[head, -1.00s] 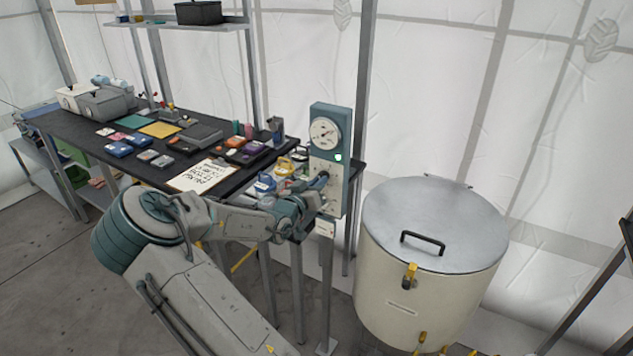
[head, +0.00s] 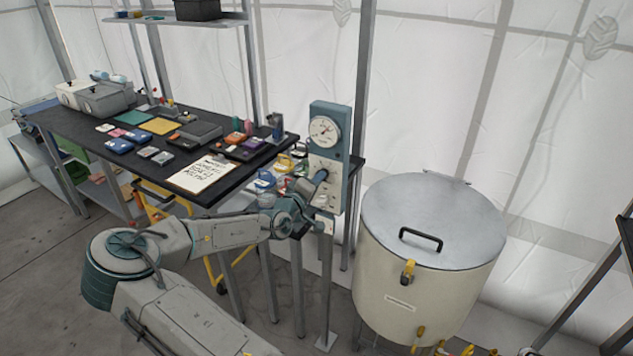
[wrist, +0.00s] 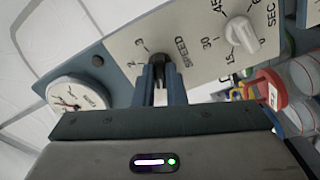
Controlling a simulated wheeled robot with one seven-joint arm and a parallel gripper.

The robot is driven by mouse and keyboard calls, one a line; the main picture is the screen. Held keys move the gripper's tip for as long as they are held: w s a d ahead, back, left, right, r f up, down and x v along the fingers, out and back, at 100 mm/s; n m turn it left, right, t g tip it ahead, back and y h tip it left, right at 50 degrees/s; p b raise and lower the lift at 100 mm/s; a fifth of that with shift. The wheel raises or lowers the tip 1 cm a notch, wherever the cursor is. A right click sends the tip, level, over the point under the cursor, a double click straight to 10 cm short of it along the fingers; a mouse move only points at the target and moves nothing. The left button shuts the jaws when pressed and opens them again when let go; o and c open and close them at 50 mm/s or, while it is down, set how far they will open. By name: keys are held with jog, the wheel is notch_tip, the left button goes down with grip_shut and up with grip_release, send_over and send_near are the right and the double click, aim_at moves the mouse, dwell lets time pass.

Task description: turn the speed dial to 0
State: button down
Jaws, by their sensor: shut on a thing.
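The speed dial (wrist: 160,58) is a small dark knob on the pale face of the control panel, beside the word SPEED in the wrist view. The figures 2 and 3 show to its left; other marks are hidden, and I cannot tell where its pointer stands. My gripper (wrist: 161,72) is shut on this knob, one blue-grey finger on each side. In the head view my gripper (head: 319,181) reaches the lower face of the control panel (head: 345,135) from the left and hides the dial.
A round gauge (head: 323,130) sits above the dial. A white seconds knob (wrist: 241,33) is beside it in the wrist view. A lidded drum (head: 430,225) stands right of the panel. A cluttered dark bench (head: 165,188) is at left.

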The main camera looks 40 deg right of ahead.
jog(key=shift+s+n, duration=0.1)
jog(key=shift+n, duration=0.5)
jog(key=c, duration=1.5)
grip_release()
jog(key=shift+d, duration=0.1)
jog(key=b+v, duration=0.3)
jog(key=v, duration=1.1)
